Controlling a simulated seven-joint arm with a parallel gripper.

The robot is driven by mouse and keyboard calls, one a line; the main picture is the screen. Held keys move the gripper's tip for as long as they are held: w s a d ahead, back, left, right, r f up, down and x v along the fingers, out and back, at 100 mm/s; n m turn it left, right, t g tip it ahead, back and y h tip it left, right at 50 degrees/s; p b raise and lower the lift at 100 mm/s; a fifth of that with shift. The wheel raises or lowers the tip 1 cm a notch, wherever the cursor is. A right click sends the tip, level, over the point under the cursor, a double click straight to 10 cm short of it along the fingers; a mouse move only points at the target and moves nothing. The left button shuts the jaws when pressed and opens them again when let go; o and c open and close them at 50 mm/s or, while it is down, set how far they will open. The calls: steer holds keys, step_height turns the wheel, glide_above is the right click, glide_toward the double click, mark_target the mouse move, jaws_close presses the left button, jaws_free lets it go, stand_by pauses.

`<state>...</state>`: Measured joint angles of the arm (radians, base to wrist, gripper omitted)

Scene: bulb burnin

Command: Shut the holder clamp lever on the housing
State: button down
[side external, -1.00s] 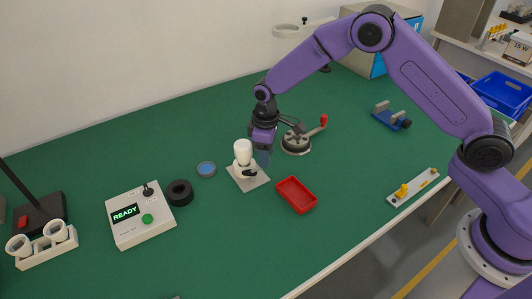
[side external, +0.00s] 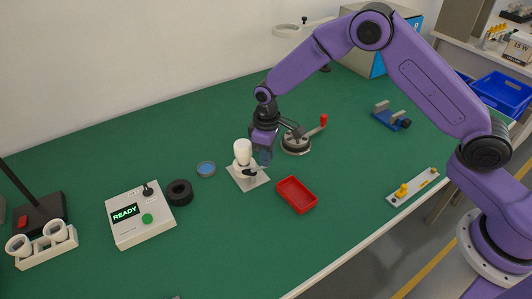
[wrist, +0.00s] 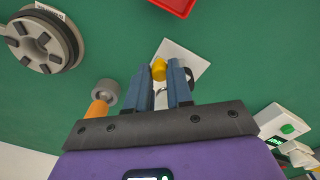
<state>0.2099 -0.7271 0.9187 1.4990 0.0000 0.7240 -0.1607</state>
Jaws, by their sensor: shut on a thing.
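The housing (side external: 243,158) is a white upright piece with a rounded top on a pale square base plate (side external: 250,183). The plate also shows in the wrist view (wrist: 190,65). A dark clamp lever (side external: 253,172) sticks out low on the housing's right side. My gripper (side external: 264,160) is pointed down right beside the housing, with its fingers at the lever's outer end. In the wrist view my fingers (wrist: 162,85) are close together, with a small yellow piece (wrist: 159,69) at their tips. The fingers hide most of the housing there, and the grip itself is hard to see.
A round grey fixture with a red-handled lever (side external: 296,145) stands behind right. A red tray (side external: 296,195) lies in front right. Green mat is free in front.

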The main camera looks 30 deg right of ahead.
steer(key=m, duration=0.1)
steer(key=s+m, duration=0.1)
steer(key=m, duration=0.1)
steer(key=shift+s+a, duration=0.15)
steer(key=shift+a, duration=0.05)
steer(key=m, duration=0.3)
steer(key=shift+s+a, duration=0.25)
steer(key=shift+s, duration=0.15)
steer(key=shift+s+a+m, duration=0.2)
steer(key=shift+m, duration=0.55)
steer(key=shift+s+a+m, duration=0.15)
steer(key=shift+a+m, duration=0.05)
steer(key=shift+m, duration=0.6)
steer(key=shift+s+a+m, duration=0.2)
steer(key=shift+m, duration=0.55)
steer(key=c, duration=1)
jaws_free()
step_height(320, 180, up, 18)
steer(key=shift+f, duration=0.25)
